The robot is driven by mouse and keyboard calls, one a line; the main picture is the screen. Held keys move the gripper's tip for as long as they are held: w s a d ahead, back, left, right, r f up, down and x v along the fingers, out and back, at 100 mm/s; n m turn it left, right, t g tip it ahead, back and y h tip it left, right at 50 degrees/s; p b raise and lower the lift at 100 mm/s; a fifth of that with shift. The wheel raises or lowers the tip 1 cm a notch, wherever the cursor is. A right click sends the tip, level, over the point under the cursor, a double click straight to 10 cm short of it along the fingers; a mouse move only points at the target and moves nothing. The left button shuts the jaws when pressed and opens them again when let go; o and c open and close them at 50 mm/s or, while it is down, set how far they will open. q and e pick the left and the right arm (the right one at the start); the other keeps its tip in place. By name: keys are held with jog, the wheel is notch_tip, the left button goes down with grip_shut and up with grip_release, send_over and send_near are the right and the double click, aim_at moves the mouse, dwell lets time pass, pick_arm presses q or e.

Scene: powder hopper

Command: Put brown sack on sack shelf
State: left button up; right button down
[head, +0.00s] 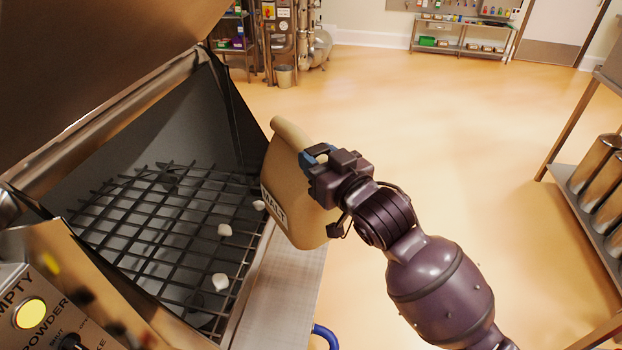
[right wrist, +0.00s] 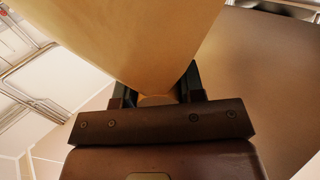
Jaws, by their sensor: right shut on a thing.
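The brown sack (head: 290,190) is upright, slightly tilted, at the right edge of the open hopper, with dark lettering low on its side. My right gripper (head: 318,163) is shut on it from the right, near its upper part. In the right wrist view the sack (right wrist: 125,35) fills the space above the gripper (right wrist: 155,95) and hides most of the fingertips. My left gripper is not in view. I cannot tell which piece of furniture is the sack shelf.
The hopper's black grate (head: 170,240) holds a few white lumps (head: 221,282). A control panel (head: 35,310) is at lower left. A metal rack (head: 600,200) with cylindrical containers stands at right. A shelf unit (head: 460,38) is far back. The floor (head: 440,130) between is clear.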

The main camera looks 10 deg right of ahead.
jog(key=b, duration=0.2)
send_over(324, 238)
jog(key=x, duration=0.3)
notch_tip(324, 238, down, 13)
jog(key=shift+r, duration=0.15)
jog(key=shift+f, duration=0.8)
notch_tip(324, 238, down, 3)
jog(key=shift+r, duration=0.1)
jog(key=shift+f, duration=0.6)
jog(key=c, duration=1.1)
grip_release()
jog(key=shift+d+f, duration=0.1)
jog(key=shift+f, duration=0.25)
jog(key=o, duration=0.4)
